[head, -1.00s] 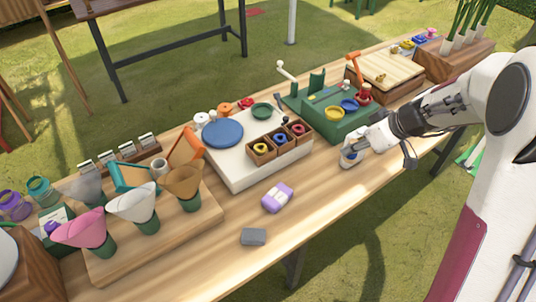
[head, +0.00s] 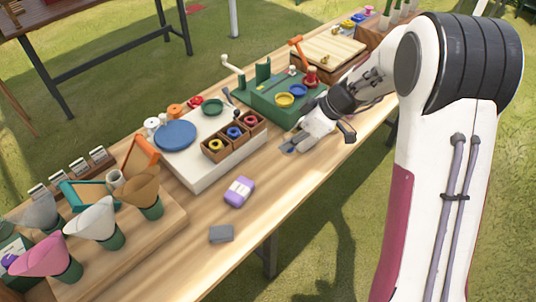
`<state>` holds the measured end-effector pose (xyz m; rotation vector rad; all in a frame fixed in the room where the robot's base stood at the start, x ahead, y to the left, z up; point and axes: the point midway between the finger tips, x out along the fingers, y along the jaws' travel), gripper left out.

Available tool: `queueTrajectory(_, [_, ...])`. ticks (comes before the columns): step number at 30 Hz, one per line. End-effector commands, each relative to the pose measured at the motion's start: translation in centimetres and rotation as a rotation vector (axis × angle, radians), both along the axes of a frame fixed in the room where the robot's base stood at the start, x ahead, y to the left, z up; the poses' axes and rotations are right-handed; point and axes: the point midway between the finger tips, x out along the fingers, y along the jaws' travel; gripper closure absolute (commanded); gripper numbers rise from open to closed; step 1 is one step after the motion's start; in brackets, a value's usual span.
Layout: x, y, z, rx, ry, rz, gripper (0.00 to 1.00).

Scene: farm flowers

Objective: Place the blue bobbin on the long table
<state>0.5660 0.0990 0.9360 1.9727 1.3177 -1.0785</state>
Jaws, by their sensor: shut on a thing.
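My gripper (head: 288,148) is low over the long wooden table (head: 275,185), in front of the green stand and right of the white board. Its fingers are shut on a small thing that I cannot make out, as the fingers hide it. I cannot tell whether it touches the table. A blue ring-shaped piece, which looks like a blue bobbin (head: 235,132), sits in the middle compartment of a small wooden box (head: 222,152) on the white board, between a yellow one (head: 215,145) and a red one (head: 251,120). My gripper is apart from that box.
A purple-and-white block (head: 239,191) and a grey block (head: 221,234) lie nearer the front edge. Cone-wrapped holders stand at left. Bare wood lies between the purple block and my gripper.

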Motion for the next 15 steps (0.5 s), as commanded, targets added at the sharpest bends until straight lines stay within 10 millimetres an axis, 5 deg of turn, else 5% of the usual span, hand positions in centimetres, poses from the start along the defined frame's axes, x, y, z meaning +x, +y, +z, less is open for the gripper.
queueTrajectory(9, [-0.1, 0.0, -4.2, -0.001, 0.004, -0.001, 0.97])
queueTrajectory(15, [0.0, 0.0, -4.8, -0.001, 0.000, -0.001, 0.97])
